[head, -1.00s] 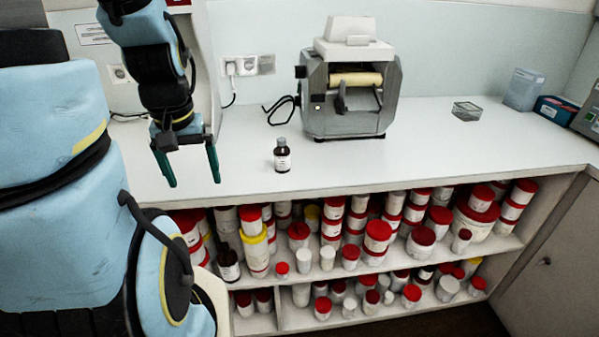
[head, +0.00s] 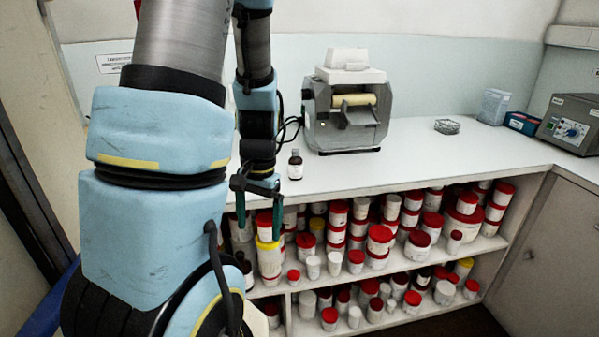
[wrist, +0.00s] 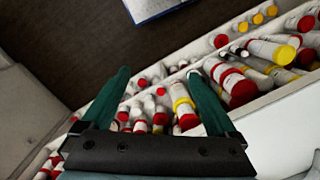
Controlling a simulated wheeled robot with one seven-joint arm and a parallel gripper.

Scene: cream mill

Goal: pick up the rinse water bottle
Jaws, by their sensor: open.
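A small dark brown bottle (head: 295,165) with a black cap and a white label stands upright on the white counter, left of the mill; I take it to be the rinse water bottle. My gripper (head: 258,215) is open and empty in the head view, in front of the counter's front edge, left of and lower than the bottle. The wrist view also shows my gripper (wrist: 158,95), its green fingers spread with nothing held between them. The bottle does not show in the wrist view.
The three-roll type mill (head: 348,105) stands behind and right of the bottle. Below the counter (head: 420,150), shelves hold many red-lidded jars (head: 380,240), close to my gripper.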

